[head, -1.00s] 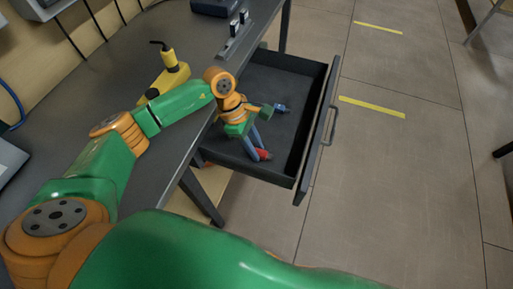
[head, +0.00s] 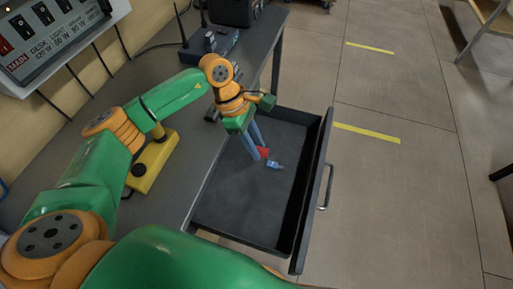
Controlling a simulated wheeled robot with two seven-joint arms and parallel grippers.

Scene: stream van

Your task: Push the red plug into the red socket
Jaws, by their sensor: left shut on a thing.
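My left gripper (head: 259,155) reaches down over the open drawer with its long grey-blue fingers. It is shut on the small red plug (head: 263,152), which shows at the fingertips and is partly covered by them. I cannot tell how high the plug is above the drawer floor. I cannot make out a red socket in this view. My right gripper is out of view.
A small blue plug (head: 275,165) lies in the drawer (head: 225,205), close to the fingertips in the picture. A yellow-bodied device (head: 152,165) stands on the grey bench behind my left arm. A labelled switch panel (head: 60,35) hangs at upper left.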

